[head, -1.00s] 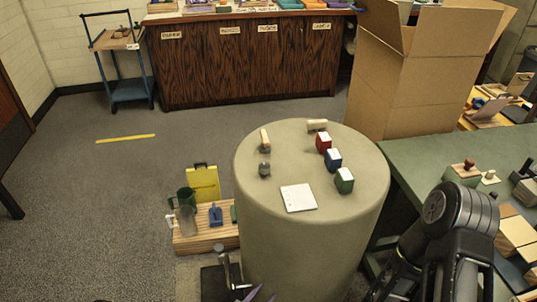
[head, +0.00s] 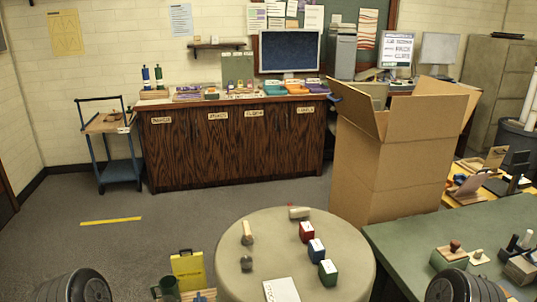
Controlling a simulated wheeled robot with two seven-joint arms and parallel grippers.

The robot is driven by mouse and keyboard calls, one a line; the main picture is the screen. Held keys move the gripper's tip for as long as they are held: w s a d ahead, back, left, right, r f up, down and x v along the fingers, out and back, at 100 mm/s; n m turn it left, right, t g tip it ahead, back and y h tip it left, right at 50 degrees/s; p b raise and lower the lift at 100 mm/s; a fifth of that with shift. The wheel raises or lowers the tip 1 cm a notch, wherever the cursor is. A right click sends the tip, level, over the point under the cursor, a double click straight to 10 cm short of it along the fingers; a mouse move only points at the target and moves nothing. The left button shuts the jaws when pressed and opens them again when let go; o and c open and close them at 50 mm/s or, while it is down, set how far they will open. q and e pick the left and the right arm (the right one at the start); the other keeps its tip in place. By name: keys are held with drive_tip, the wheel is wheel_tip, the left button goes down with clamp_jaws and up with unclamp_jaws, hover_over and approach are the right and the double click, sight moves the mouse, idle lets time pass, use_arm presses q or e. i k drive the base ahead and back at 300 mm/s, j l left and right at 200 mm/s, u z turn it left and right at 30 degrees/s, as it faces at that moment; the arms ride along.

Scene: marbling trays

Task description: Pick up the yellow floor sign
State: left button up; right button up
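The yellow floor sign (head: 188,270) stands upright in the lower left of the head view, just left of the round table. It has a dark clip or handle at its top, and its lower part is partly hidden by small items in front of it. Dark rounded parts of my two arms show at the bottom left and bottom right edges. Neither of my grippers is in view.
The round table (head: 230,288) holds red, blue and green blocks and a white card. A tall open cardboard box (head: 385,165) stands behind it. A green table (head: 420,243) is at the right. A blue cart (head: 122,172) stands far left. The floor between is mostly clear.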

sight(189, 268)
drive_tip(key=u, duration=3.1)
drive_tip(key=i, duration=0.25)
drive_tip(key=i+l+z, duration=0.1)
drive_tip(key=i+z, duration=0.3)
drive_tip(key=i, duration=0.2)
drive_tip(key=i+j+z, duration=0.1)
drive_tip(key=i+z, duration=0.35)
drive_tip(key=i+j+z, duration=0.4)
drive_tip(key=i, duration=0.25)
drive_tip(key=i+l+z, duration=0.15)
drive_tip(key=i+z, duration=0.25)
drive_tip(key=i, duration=0.25)
drive_tip(key=i+z, duration=0.4)
drive_tip(key=i, duration=0.25)
drive_tip(key=i+z, duration=0.15)
drive_tip(key=i, duration=0.55)
drive_tip(key=i+j+z, duration=0.2)
drive_tip(key=i, duration=0.5)
drive_tip(key=i+j+z, duration=0.15)
drive_tip(key=i, duration=0.6)
drive_tip(key=i+z, duration=0.15)
